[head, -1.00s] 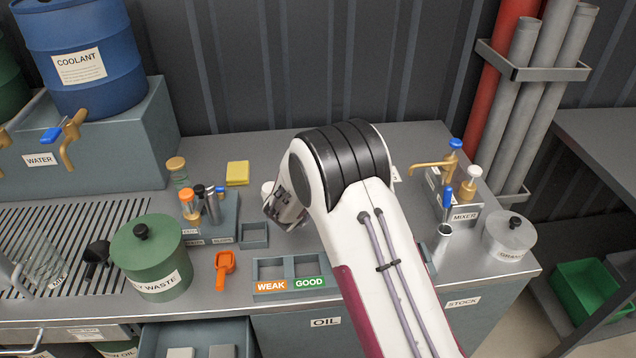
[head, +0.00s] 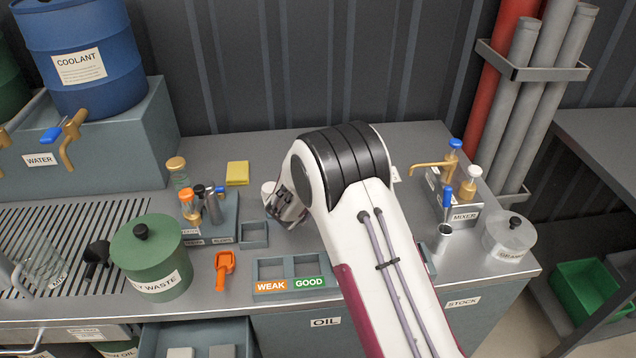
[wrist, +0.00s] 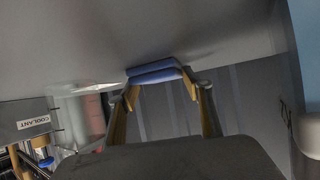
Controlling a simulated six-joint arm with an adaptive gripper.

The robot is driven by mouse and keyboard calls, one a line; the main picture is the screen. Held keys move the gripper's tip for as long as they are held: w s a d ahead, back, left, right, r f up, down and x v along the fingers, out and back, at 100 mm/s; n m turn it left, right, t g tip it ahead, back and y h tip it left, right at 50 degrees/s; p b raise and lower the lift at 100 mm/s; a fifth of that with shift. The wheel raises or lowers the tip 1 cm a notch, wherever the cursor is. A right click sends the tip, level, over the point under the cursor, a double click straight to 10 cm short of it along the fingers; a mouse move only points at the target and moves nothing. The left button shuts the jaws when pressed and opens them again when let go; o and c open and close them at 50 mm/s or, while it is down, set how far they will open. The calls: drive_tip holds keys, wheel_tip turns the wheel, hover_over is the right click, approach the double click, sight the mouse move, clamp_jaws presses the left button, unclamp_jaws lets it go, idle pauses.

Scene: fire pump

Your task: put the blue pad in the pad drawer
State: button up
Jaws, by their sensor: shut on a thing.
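The blue pad (wrist: 153,70) is held between the fingertips of my gripper (wrist: 160,86) in the wrist view, close to a grey surface. In the head view my gripper (head: 287,206) is over the counter behind the WEAK/GOOD tray, partly hidden by my own arm. The pad cannot be made out there. An open drawer (head: 249,334) shows at the bottom edge of the head view, with grey blocks inside. No label for it is readable, so I cannot tell if it is the pad drawer.
The WEAK/GOOD tray (head: 290,271), an orange scoop (head: 223,268) and a green waste pot (head: 150,262) stand along the front of the counter (head: 330,240). A bottle rack (head: 222,228) and a yellow pad (head: 237,173) are left of my gripper.

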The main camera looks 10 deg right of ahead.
drive_tip(key=shift+c, duration=0.4)
drive_tip(key=shift+r, duration=4.95)
drive_tip(key=shift+a, duration=0.1)
